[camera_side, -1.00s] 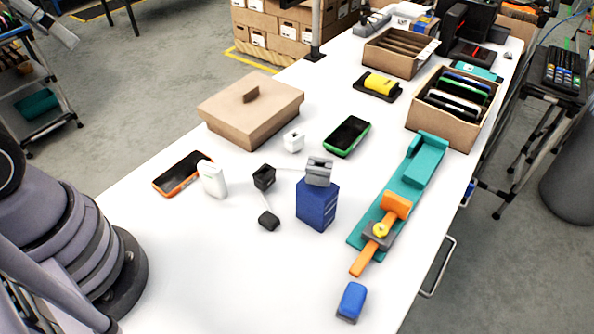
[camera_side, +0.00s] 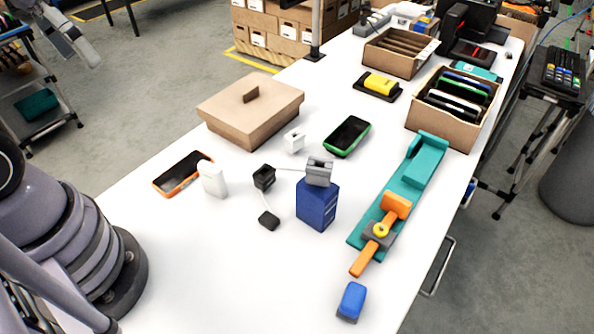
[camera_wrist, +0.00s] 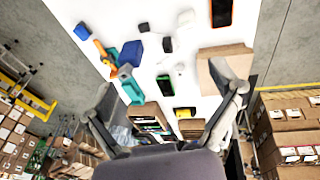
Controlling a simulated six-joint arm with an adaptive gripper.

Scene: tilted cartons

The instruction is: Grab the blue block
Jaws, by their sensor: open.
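A dark blue block (camera_side: 317,205) stands upright near the middle of the white table, with a grey slotted piece (camera_side: 319,172) on top. In the wrist view the dark blue block (camera_wrist: 131,53) is above the middle, left of centre. A smaller, brighter blue piece with a grey base (camera_side: 351,301) lies near the front edge; it also shows in the wrist view (camera_wrist: 82,31). My gripper (camera_wrist: 167,105) is open and empty, its fingers spread wide. In the side view, my gripper (camera_side: 82,62) is at the top left, well away from both blue things.
A teal base with an orange lever (camera_side: 396,205) stands right of the dark blue block. A black plug with a cable (camera_side: 264,177) is close on its left. A cardboard box (camera_side: 250,115), phones and cartons (camera_side: 455,135) are farther back. Front table left of the small blue piece is clear.

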